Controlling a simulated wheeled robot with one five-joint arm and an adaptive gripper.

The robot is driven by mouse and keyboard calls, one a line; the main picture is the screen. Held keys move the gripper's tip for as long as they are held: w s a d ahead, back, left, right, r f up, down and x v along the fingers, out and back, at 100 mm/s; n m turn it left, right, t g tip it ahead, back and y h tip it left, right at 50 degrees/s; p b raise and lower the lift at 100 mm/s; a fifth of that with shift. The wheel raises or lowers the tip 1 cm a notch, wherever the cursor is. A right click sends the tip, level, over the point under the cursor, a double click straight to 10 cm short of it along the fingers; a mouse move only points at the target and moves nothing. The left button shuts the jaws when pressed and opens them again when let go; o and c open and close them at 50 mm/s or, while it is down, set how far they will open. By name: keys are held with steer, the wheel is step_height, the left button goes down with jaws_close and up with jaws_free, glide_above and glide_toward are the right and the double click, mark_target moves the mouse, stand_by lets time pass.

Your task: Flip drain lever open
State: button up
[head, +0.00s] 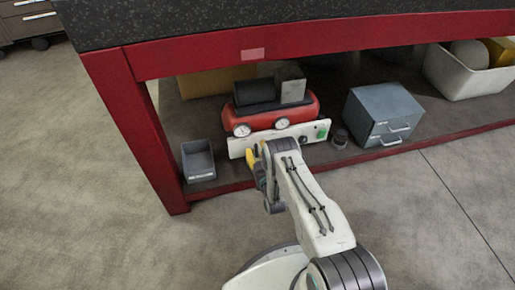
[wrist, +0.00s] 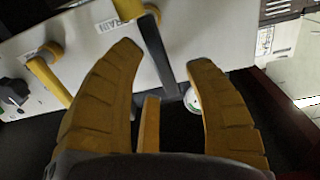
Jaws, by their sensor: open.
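A white panel (head: 290,138) runs along the front of the red compressor (head: 275,117) on the low shelf. In the wrist view the panel (wrist: 85,70) carries a dark grey lever (wrist: 154,50) beside a partly hidden, upside-down label (wrist: 110,24) that seems to end in "AIN". A yellow lever (wrist: 50,75) is to the left. My gripper (head: 258,157) is in front of the panel's left half. In the wrist view its yellow fingers (wrist: 165,55) are spread, with the grey lever showing between them; contact cannot be told. A short yellow piece (wrist: 150,125) also shows between the fingers; its nature is unclear.
The red table frame (head: 140,125) and top overhang the shelf. A grey bin (head: 198,160) stands left of the compressor. A white tub (head: 470,78) is farther right. The floor in front is clear.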

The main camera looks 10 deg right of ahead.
steer(key=s, duration=0.6)
steer(key=shift+s, duration=0.25)
